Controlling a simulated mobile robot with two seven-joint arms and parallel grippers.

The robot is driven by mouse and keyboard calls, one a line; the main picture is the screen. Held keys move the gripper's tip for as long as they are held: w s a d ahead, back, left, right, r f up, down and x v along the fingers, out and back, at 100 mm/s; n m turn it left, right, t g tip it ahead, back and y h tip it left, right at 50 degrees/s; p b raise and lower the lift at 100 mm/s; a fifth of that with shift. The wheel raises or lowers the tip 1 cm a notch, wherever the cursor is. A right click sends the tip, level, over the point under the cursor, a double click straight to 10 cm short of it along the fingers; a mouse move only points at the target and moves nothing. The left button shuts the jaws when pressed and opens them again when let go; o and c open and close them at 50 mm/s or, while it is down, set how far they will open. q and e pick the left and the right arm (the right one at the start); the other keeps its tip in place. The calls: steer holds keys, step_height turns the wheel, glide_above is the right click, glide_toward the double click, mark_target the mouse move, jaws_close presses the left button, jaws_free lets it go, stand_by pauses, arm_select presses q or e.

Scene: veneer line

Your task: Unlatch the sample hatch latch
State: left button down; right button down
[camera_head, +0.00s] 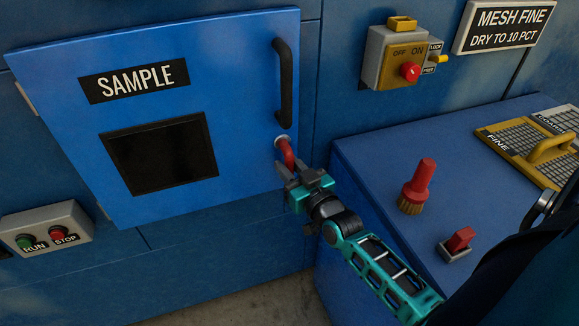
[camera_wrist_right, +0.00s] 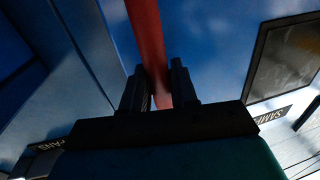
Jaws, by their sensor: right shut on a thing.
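The blue sample hatch (camera_head: 236,120) has a SAMPLE label, a dark window and a black vertical handle (camera_head: 285,85). Its red latch lever (camera_head: 287,152) hangs from a pale round pivot below the handle and points down, tilted slightly right. My right gripper (camera_head: 290,176) is at the lever's lower end, shut on it. In the right wrist view the red lever (camera_wrist_right: 147,45) runs down between the two dark fingers (camera_wrist_right: 160,88). The fingers hide its tip. The hatch lies flush with the panel. My left gripper is not in view.
A blue bench (camera_head: 375,165) stands right of the hatch, with a red-handled brush (camera_head: 417,187), a red switch (camera_head: 459,241) and a yellow-framed mesh screen (camera_head: 510,153). A switch box (camera_head: 392,57) is above. A RUN/STOP box (camera_head: 45,230) is lower left.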

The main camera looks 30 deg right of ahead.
mark_target(266, 149)
steer(key=shift+a+m, duration=0.1)
steer(key=shift+m, duration=0.2)
steer(key=m, duration=0.1)
steer(key=a+m, duration=0.1)
steer(key=m, duration=0.1)
steer(key=shift+w+r+m+t, duration=0.1)
steer(key=shift+w+m+t, duration=0.1)
steer(key=shift+m+t, duration=0.15)
steer(key=m, duration=0.2)
steer(key=a+m+h, duration=0.1)
steer(key=m, duration=0.1)
steer(key=shift+w+a+r+t, duration=0.1)
steer(key=shift+r+t, duration=0.2)
steer(key=shift+t, duration=0.05)
steer(key=m, duration=0.2)
steer(key=r+m, duration=0.1)
steer(key=m, duration=0.1)
steer(key=shift+w+a+h+p, duration=0.1)
steer(key=shift+a+h+p, duration=0.2)
steer(key=shift+a+h, duration=0.1)
steer(key=shift+a+r+m+h, duration=0.1)
steer(key=shift+r+m+h, duration=0.15)
steer(key=shift+m, duration=0.65)
steer(key=shift+a+r+m+h, duration=0.1)
steer(key=shift+r+m+h, duration=0.1)
steer(key=shift+m, duration=0.75)
steer(key=shift+a+r+m+h, duration=0.1)
steer(key=shift+r+m+h, duration=0.15)
steer(key=shift+m, duration=0.65)
